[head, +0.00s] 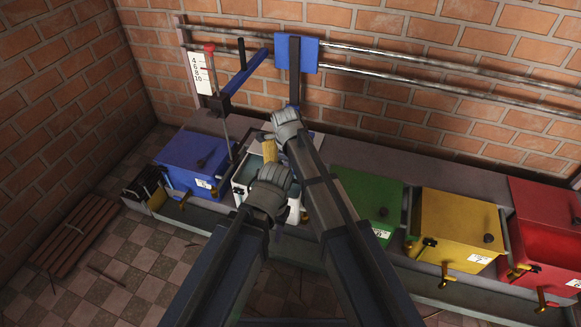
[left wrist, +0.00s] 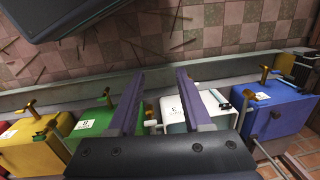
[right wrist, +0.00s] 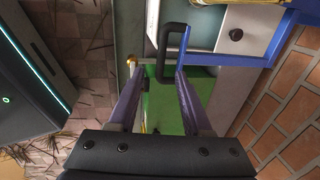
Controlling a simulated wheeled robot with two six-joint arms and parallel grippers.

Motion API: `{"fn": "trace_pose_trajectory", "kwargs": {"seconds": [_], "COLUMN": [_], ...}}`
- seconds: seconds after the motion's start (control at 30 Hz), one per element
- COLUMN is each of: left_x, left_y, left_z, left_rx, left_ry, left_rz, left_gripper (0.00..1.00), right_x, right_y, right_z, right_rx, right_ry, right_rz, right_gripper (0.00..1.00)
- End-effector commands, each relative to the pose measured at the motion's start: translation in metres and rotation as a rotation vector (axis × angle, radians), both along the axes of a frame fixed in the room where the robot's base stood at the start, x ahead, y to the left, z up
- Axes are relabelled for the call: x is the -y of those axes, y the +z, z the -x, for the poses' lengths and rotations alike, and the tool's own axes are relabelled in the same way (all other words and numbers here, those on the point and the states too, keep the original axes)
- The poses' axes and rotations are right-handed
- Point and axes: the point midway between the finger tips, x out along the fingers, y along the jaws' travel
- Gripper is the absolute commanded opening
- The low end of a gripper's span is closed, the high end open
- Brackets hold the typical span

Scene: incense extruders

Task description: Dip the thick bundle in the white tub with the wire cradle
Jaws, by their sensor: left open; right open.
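The white tub (head: 239,190) stands between the blue and green tubs, its front partly hidden by my arms. It also shows beyond my left fingers in the left wrist view (left wrist: 207,103). A thick yellow-tan piece (head: 270,148), apparently the bundle, shows over the tub, between my two hands. I cannot tell whether it is held up by anything. My left gripper (head: 271,182) is open and empty at the tub's front. My right gripper (head: 287,128) is open, behind and above it. A dark loop (right wrist: 166,38), perhaps the cradle's handle, lies by the right fingertips.
The blue tub (head: 193,158) is at left; green (head: 366,199), yellow (head: 457,223) and red (head: 540,230) tubs are at right. Rails (head: 430,73) run along the brick wall. A slatted wooden rack (head: 75,235) lies left.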

Motion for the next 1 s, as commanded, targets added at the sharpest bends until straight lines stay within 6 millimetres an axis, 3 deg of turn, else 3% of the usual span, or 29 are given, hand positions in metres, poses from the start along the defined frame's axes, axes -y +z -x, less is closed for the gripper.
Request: {"fn": "trace_pose_trajectory", "kwargs": {"seconds": [0.17, 0.3, 0.57, 0.67, 1.0], "left_x": [-0.005, -0.013, -0.025, -0.023, 0.014], "left_y": [0.000, 0.000, 0.001, 0.001, 0.004], "left_z": [-0.009, -0.021, -0.040, -0.061, -0.178], "left_rx": [0.012, 0.027, 0.053, 0.076, 0.181], "left_ry": [0.047, 0.112, 0.217, 0.325, 1.055], "left_rz": [0.011, 0.027, 0.053, 0.067, 0.176], "left_gripper": [0.49, 0.49, 0.49, 0.49, 0.49], "right_x": [0.014, 0.031, 0.054, 0.058, 0.064], "right_y": [0.000, -0.001, -0.001, -0.001, 0.001], "right_z": [0.029, 0.065, 0.116, 0.136, 0.208], "right_rx": [-0.033, -0.083, -0.154, -0.181, -0.268], "right_ry": [0.215, 0.536, 1.035, 1.214, 1.842], "right_rz": [0.042, 0.094, 0.156, 0.173, 0.213], "right_gripper": [0.49, 0.49, 0.49, 0.49, 0.49]}}
